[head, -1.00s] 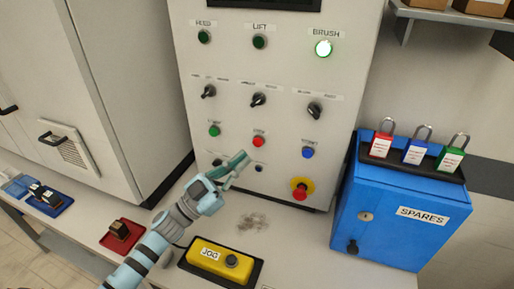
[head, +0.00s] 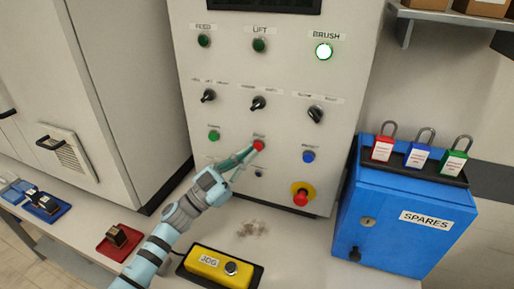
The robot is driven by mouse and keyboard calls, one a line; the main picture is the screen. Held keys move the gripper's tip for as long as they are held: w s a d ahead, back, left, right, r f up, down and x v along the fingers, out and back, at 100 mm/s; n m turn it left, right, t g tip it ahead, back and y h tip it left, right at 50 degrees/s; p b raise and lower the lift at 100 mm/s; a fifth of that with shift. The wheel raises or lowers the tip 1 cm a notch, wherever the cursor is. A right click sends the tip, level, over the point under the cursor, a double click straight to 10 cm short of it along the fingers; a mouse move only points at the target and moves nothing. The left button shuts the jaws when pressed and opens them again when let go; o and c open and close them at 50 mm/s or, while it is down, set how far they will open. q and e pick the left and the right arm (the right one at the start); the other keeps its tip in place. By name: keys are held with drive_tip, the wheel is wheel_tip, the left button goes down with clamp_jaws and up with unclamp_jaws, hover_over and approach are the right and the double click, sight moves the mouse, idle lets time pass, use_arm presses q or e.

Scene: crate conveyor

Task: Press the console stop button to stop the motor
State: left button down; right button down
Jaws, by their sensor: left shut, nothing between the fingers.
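The console (head: 285,75) is a pale upright panel with lamps, switches and buttons. The red button (head: 258,146) sits in the middle of its lower row, under a small label that is hard to read. My left gripper (head: 251,151) is shut and empty, its fingertips at the lower left edge of the red button. I cannot tell whether they touch it or whether it is pushed in. The FEED lamp (head: 204,41) and LIFT lamp (head: 259,45) are dark green. My right gripper is not in view.
A green button (head: 214,136) and a blue button (head: 308,157) flank the red one. A red emergency knob (head: 300,197) on yellow is lower right. A yellow JOG box (head: 218,266) lies in front. A blue SPARES box (head: 400,217) with padlocks stands right.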

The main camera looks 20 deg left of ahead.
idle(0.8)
use_arm(q)
drive_tip(key=shift+w, duration=0.45)
drive_tip(key=shift+w, duration=0.4)
idle(0.8)
drive_tip(key=shift+s, duration=0.15)
drive_tip(key=shift+s+p, duration=0.6)
drive_tip(key=shift+s, duration=0.1)
drive_tip(key=s+p, duration=0.2)
drive_tip(key=s, duration=0.3)
drive_tip(key=shift+d+p, duration=0.2)
drive_tip(key=shift+p, duration=0.1)
